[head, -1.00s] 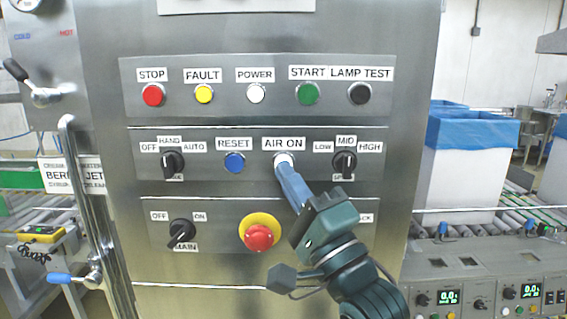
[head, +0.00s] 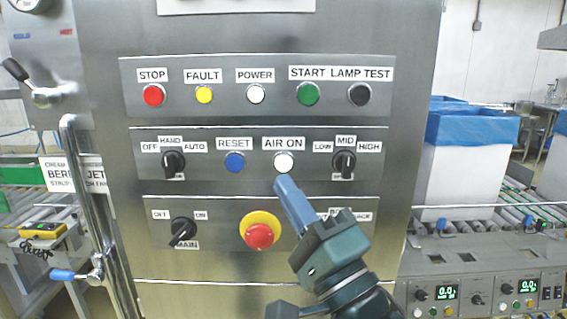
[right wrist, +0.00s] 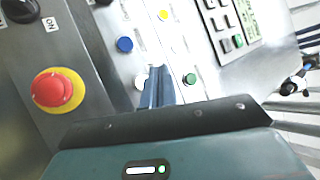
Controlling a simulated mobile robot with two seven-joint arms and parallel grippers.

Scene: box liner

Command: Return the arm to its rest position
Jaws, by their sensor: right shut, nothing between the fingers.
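My right gripper (head: 284,186) is shut and empty, its blue fingers together. In the head view its tip is just below the white AIR ON button (head: 284,163), with a small gap in the picture. In the right wrist view the shut fingers (right wrist: 158,78) point at the panel, close to a white button (right wrist: 141,82) and a green one (right wrist: 190,79). My right arm comes in from the bottom right and covers part of the lower switch row. My left gripper is not in view.
The steel cabinet carries a red emergency stop (head: 259,235) on a yellow ring left of the gripper, and a black MAIN switch (head: 183,232). A vertical handle (head: 90,200) sticks out at left. Conveyors with white blue-lined boxes (head: 468,165) stand at right.

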